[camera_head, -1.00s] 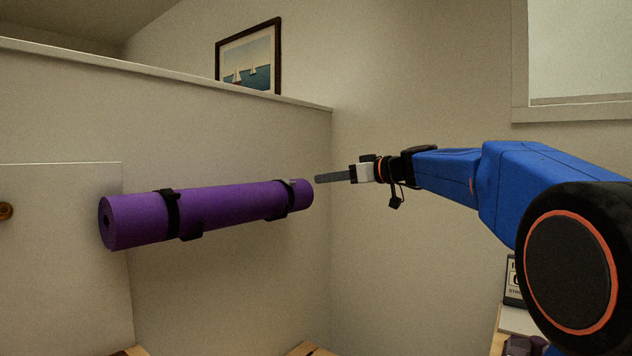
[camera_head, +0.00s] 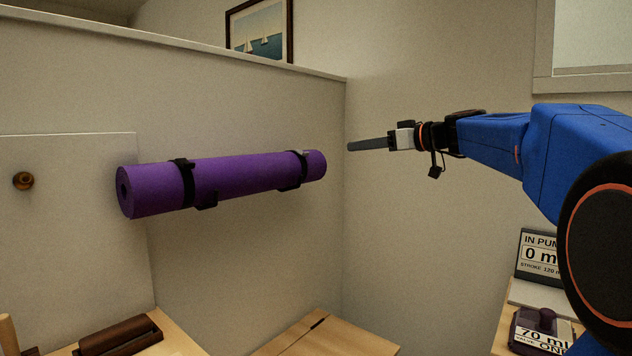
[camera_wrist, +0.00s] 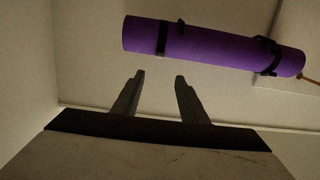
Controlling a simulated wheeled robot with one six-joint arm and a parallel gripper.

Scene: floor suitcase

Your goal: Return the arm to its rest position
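My gripper (camera_head: 367,144) is held out in the air at the right end of the purple mat roll, with a gap between them. In the wrist view my gripper (camera_wrist: 158,80) shows two dark fingers spread apart with nothing between them. My blue arm reaches in from the right edge of the head view. The purple roll (camera_head: 240,177) rests in two black holders on the wall, and it also shows in the wrist view (camera_wrist: 212,45), beyond the fingertips.
A panel with a round brown knob (camera_head: 23,181) stands at the left. Wooden surfaces (camera_head: 325,338) lie below. A dark brown object (camera_head: 118,336) sits at the lower left. A sign reading 0 ml (camera_head: 540,255) and a labelled device (camera_head: 543,330) are at the lower right, under my arm.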

